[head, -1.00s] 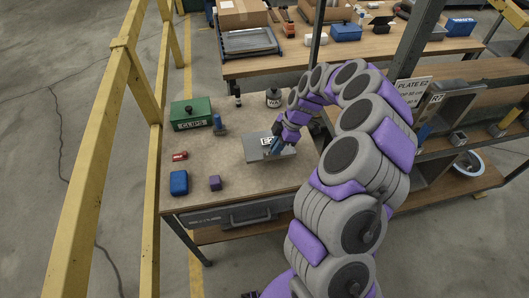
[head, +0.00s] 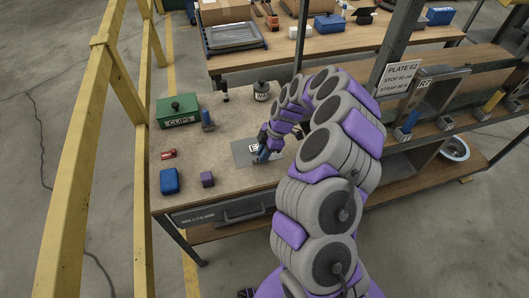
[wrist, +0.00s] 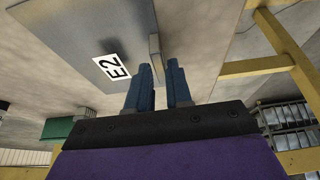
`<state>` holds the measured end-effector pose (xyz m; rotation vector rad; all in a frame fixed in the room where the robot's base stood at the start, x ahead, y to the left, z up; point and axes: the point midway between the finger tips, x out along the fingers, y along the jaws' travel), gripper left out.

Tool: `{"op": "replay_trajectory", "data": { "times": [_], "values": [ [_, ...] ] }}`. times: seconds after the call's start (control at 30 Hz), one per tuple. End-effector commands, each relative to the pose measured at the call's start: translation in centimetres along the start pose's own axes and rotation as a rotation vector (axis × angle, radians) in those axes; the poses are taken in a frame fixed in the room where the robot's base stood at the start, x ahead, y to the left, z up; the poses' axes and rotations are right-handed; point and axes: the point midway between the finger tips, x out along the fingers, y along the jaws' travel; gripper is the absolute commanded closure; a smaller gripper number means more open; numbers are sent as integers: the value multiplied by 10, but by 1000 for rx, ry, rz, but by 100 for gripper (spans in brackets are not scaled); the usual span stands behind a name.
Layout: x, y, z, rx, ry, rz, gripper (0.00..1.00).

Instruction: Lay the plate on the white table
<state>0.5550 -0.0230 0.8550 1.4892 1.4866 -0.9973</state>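The plate (head: 241,151) is a flat grey sheet with a white E2 label. It lies on the beige top of the table (head: 220,187), in its right part. In the wrist view the plate (wrist: 95,25) fills the upper left, with a small upright tab (wrist: 155,48) near its edge. My gripper (head: 262,153) is over the plate's right side. Its two blue fingers (wrist: 158,66) stand apart with a gap between them. The tab shows just beyond the fingertips, and I see no finger closed on it.
On the same table are a green CLIPS box (head: 178,112), a blue box (head: 169,181), a purple cube (head: 207,179), a red item (head: 168,154) and a dark jar (head: 262,91). A yellow railing (head: 93,130) runs along the left. A rack (head: 425,105) stands at right.

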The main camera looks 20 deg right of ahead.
Motion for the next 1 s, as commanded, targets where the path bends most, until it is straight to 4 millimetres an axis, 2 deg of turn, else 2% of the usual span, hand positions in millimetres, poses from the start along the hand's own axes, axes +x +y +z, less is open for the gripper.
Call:
{"op": "replay_trajectory", "data": {
  "times": [0.03, 0.17, 0.57, 0.77, 1.0],
  "values": [
    [0, 0, 0, 0, 1, 0, 75],
    [-1, 0, 2, 0, 4, -1, 63],
    [-5, 0, 1, 1, 3, 0, 62],
    [-30, 0, 0, 0, 2, 2, 62],
    [-80, 1, 1, 1, 3, 5, 62]
  ]
}}
